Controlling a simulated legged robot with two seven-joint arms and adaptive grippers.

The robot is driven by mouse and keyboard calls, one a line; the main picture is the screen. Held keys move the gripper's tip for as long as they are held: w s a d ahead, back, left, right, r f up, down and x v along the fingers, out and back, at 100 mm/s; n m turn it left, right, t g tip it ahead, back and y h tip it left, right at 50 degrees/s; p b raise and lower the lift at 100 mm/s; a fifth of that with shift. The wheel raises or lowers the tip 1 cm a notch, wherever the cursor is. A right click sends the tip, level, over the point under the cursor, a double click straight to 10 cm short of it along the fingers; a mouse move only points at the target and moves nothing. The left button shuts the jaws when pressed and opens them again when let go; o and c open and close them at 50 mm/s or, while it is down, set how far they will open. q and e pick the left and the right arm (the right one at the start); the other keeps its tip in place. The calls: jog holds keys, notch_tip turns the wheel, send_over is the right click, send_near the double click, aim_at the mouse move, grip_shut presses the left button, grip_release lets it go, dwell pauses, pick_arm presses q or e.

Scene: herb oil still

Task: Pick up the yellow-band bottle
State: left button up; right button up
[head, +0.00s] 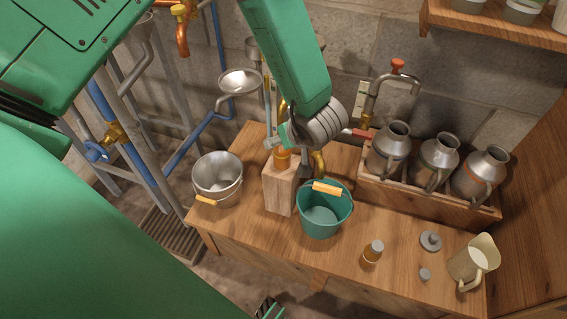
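A small amber bottle with a grey cap (373,252) stands upright on the wooden bench, right of the teal bucket. It has a yellowish band, but is too small to make out clearly. My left gripper (282,142) is far from it, up and to the left, over a wooden block (283,190). An orange-amber item (282,159) shows on the block, just under the gripper. The wrist partly hides this spot, so I cannot tell whether the fingers touch it or how wide they are. A small green part (268,309) at the bottom edge may be my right gripper.
The teal bucket (322,220) stands against the block's right. A metal pot (217,182) is to the left. Three metal cans (438,165) fill a wooden crate (425,202). A lid (430,240), a small stopper (425,274) and a cream jug (470,262) stand right of the bottle.

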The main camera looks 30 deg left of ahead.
aim_at(283, 152)
pick_arm(q)
jog(key=w+d+r+n+g+b, duration=0.2)
jog(key=d+n+g+b, duration=0.1)
jog(key=n+b, duration=0.15)
jog(key=shift+h, duration=0.3)
jog(key=x, duration=0.2)
jog(key=b+x, duration=0.1)
jog(key=x, duration=0.5)
jog(key=shift+s+d+b, duration=0.1)
jog(key=shift+s+b, duration=0.2)
jog(key=shift+b, duration=0.05)
jog(key=b+x, duration=0.1)
jog(key=x, duration=0.1)
jog(key=b+x, duration=0.2)
jog(key=x, duration=0.1)
jog(key=shift+d+f, duration=0.25)
jog(key=shift+d, duration=0.1)
pick_arm(e)
notch_tip(283, 152, down, 10)
jog(key=shift+f, duration=0.25)
pick_arm(q)
jog(key=shift+r, duration=0.1)
jog(key=shift+c, duration=0.8)
jog(key=c, duration=1.4)
jog(key=shift+a+p, duration=0.1)
jog(key=shift+p, duration=0.25)
pick_arm(e)
jog(key=shift+r, duration=0.2)
